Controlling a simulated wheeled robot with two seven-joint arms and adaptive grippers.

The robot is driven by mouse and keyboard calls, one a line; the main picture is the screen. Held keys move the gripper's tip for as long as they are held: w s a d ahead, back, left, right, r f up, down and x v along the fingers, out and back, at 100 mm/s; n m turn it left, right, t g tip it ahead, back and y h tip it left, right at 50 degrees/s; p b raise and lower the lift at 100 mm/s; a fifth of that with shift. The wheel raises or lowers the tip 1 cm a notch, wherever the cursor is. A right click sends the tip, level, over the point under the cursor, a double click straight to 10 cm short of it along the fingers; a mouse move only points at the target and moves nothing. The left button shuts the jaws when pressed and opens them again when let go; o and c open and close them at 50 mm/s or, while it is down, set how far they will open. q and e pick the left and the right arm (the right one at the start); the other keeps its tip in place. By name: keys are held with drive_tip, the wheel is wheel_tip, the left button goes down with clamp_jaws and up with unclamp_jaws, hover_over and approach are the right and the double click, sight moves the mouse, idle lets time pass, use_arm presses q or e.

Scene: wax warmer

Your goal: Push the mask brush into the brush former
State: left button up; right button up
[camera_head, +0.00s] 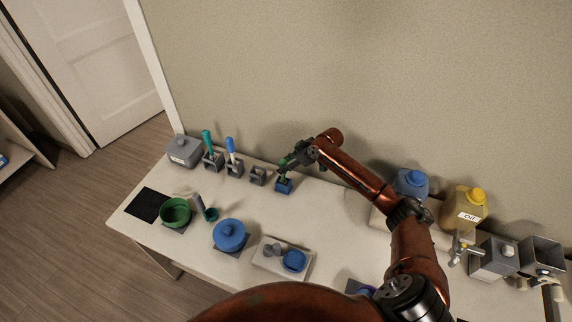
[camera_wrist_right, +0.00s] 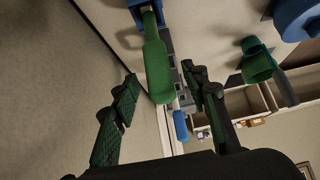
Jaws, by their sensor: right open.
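The mask brush looks to be the green-handled brush (camera_head: 283,179), with its lower end at the blue brush former (camera_head: 284,187) near the table's back edge. In the right wrist view the green handle (camera_wrist_right: 157,62) runs toward the blue former (camera_wrist_right: 148,4) at the top edge; how deep it sits cannot be told. My right gripper (camera_head: 291,163) is over the brush. In the wrist view my right gripper (camera_wrist_right: 163,84) is open, one finger on each side of the handle with gaps visible. My left gripper is not in view.
Left of the former stand an empty grey holder (camera_head: 258,176), a blue brush (camera_head: 231,150), a teal brush (camera_head: 207,143) and a grey box (camera_head: 184,150). Bottles stand right.

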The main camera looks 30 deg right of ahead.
idle(0.5)
drive_tip(key=p+v, duration=0.7)
drive_tip(key=v, duration=0.1)
idle(1.4)
drive_tip(key=v, duration=1.2)
